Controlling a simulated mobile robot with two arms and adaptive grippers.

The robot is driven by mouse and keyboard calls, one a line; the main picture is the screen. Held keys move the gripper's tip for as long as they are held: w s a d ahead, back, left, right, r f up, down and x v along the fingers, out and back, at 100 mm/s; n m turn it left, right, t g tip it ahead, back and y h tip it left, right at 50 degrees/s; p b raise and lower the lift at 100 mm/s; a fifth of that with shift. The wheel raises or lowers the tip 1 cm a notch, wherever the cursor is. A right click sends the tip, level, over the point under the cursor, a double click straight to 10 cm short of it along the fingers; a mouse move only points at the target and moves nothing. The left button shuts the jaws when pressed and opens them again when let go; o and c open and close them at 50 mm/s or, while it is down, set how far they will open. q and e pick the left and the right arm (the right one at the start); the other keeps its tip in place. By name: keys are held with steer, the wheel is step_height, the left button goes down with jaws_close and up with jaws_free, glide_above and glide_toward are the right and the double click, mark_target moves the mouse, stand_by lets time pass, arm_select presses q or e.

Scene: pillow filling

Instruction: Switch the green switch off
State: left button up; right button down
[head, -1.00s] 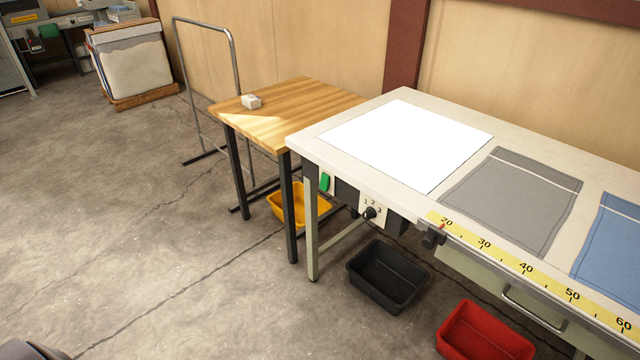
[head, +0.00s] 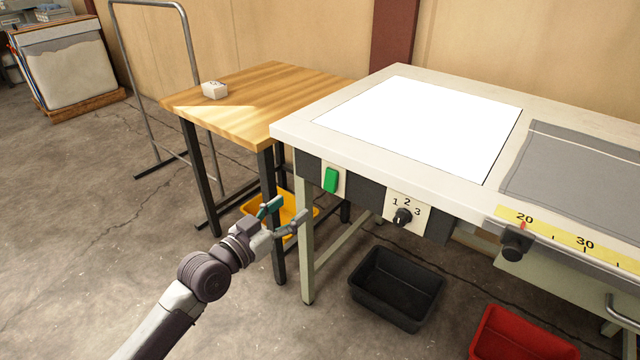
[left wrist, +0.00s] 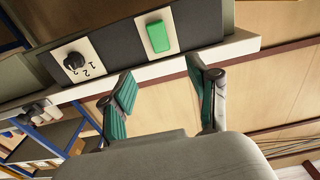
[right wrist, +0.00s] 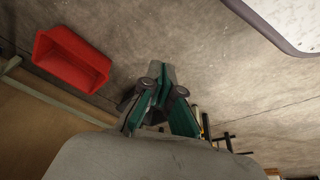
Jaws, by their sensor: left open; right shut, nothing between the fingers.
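The green switch (head: 331,179) sits on a pale plate on the dark front panel under the white-topped table, near its left corner. It also shows in the left wrist view (left wrist: 158,37), ahead of the fingers and apart from them. My left gripper (head: 286,213) is open and empty, below and to the left of the switch in the head view. In the left wrist view its two teal-padded fingers (left wrist: 163,100) are spread. My right gripper (right wrist: 160,110) shows only in the right wrist view, shut and empty, over the floor.
A table leg (head: 306,250) stands close to my left gripper. A yellow bin (head: 300,212), a black bin (head: 395,288) and a red bin (head: 520,335) are on the floor. A wooden table (head: 250,105) adjoins.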

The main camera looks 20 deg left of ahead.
mark_target(330, 179)
arm_select(q)
steer(key=b+x, duration=0.1)
steer(key=x, duration=1.1)
steer(key=shift+f, duration=0.15)
steer(key=shift+w+d+b, duration=0.15)
steer(key=shift+w+b, duration=0.15)
steer(key=shift+w, duration=0.1)
arm_select(e)
steer(key=v, duration=0.5)
steer(key=shift+w+r, duration=0.25)
steer(key=shift+r, duration=0.25)
